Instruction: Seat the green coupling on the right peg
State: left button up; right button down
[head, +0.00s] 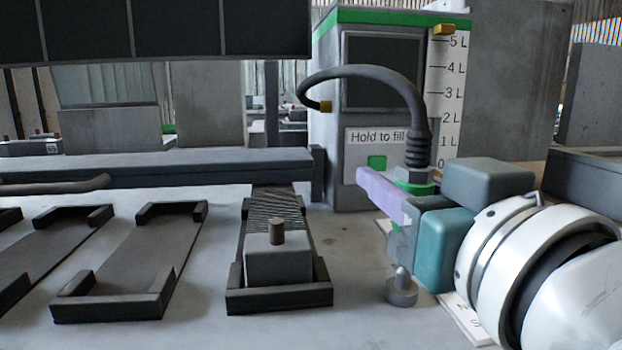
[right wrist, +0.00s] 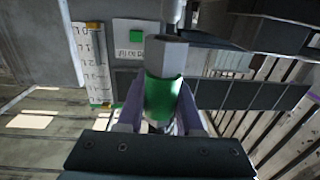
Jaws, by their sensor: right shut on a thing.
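The green coupling (head: 415,187) has a grey hex nut on top and a black hose (head: 378,73) rising from it. My right gripper (head: 400,198) is shut on it, with lavender fingers. In the right wrist view the coupling (right wrist: 161,98) sits between the two fingers, hex nut towards the top of the picture. A grey peg on a round foot (head: 401,289) stands on the table below the gripper. The coupling is above this peg and apart from it; its lower end is hidden behind the gripper. A brown peg (head: 277,232) stands on a grey block further left. My left gripper is not in view.
The grey block (head: 279,263) sits in a dark tray (head: 279,299). More dark trays (head: 133,264) lie to the left. A tank (head: 330,140) with a litre scale (head: 452,95) stands behind the coupling. Bare table lies between the block's tray and the grey peg.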

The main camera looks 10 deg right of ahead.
jog(key=shift+f, duration=0.15)
dwell(0.3)
jog(key=shift+f+b, duration=0.95)
jog(key=shift+f, duration=0.3)
jog(key=c, duration=0.7)
grip_release()
jog(key=shift+o, duration=1.1)
jog(key=shift+s, duration=0.1)
